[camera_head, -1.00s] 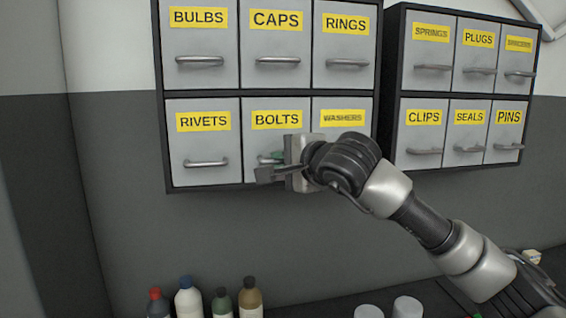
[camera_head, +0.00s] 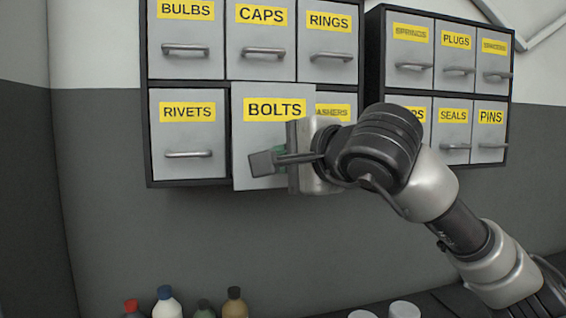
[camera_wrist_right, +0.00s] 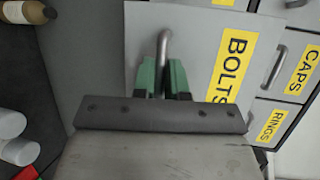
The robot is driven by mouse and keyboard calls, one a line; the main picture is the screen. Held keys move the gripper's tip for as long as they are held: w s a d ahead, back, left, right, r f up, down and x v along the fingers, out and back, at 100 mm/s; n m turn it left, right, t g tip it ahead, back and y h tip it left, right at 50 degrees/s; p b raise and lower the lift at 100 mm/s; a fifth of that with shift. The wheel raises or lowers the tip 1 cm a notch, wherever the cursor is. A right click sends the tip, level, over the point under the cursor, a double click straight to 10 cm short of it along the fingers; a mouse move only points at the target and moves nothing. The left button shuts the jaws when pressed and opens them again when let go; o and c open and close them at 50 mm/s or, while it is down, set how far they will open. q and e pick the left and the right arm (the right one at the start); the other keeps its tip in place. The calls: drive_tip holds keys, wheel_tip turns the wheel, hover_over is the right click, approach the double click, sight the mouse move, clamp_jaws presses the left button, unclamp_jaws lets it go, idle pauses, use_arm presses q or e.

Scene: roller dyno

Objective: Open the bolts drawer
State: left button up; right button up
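The bolts drawer (camera_head: 243,135) stands out in front of its cabinet in the head view, past the drawers beside it. Its front shows a yellow BOLTS label, which also reads on the drawer in the right wrist view (camera_wrist_right: 195,30). My right gripper (camera_head: 273,157) is at the drawer's handle, which it mostly hides in the head view. In the right wrist view the green fingers of my right gripper (camera_wrist_right: 163,75) are on either side of the drawer's metal handle (camera_wrist_right: 163,45), shut on it. My left gripper is not in view.
The rivets drawer (camera_head: 188,135) and caps drawer (camera_head: 262,40) are shut. The washers drawer (camera_head: 335,105) is partly hidden by my right arm. A second drawer cabinet (camera_head: 374,55) stands to the right. Several bottles (camera_head: 167,303) and white cylinders (camera_head: 404,309) stand below.

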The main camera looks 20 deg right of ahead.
drive_tip(key=o, duration=0.4)
drive_tip(key=b+v, duration=0.3)
drive_tip(key=v, duration=0.8)
drive_tip(key=shift+w, duration=0.1)
